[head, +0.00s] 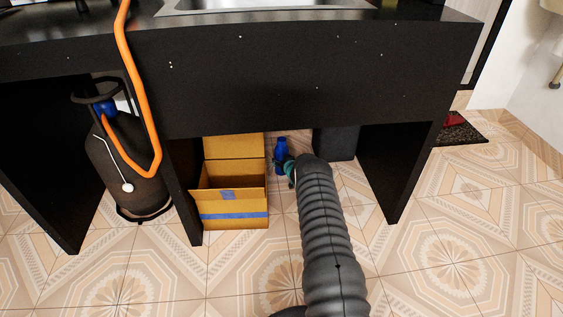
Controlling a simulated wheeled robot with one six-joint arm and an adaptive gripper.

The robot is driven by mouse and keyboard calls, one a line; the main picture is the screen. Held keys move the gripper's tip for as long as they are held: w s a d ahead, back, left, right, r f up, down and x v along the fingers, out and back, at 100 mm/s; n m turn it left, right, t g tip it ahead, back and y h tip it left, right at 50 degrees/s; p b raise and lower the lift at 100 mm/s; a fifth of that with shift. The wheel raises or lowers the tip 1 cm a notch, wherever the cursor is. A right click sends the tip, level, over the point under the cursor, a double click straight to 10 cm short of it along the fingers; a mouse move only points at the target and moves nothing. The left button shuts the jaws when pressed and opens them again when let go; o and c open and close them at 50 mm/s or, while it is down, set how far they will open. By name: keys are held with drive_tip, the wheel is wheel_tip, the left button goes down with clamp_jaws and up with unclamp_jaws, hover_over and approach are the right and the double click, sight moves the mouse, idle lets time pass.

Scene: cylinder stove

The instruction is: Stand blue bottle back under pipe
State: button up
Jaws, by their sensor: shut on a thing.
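The blue bottle (281,152) is upright under the black counter, just right of the cardboard box. My arm reaches in from the bottom of the view, and my gripper (288,170) is at the bottle's right side, shut on it. The arm hides most of the gripper and part of the bottle's lower body. I cannot tell whether the bottle's base touches the floor. No pipe shows under the counter; the counter's front panel hides the space above.
An open cardboard box (235,215) with blue tape stands left of the bottle. A dark bin-like block (336,143) stands behind to the right. Counter side panels (393,172) bound the space. A gas cylinder (140,165) with an orange hose (137,75) is at far left. The tiled floor (450,245) at right is clear.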

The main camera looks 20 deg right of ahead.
drive_tip(key=shift+d, duration=0.1)
drive_tip(key=o, duration=1.3)
drive_tip(key=shift+c, duration=0.2)
drive_tip(key=shift+r, duration=0.2)
drive_tip(key=p+v, duration=0.3)
drive_tip(key=v, duration=0.9)
drive_tip(key=shift+f, duration=0.1)
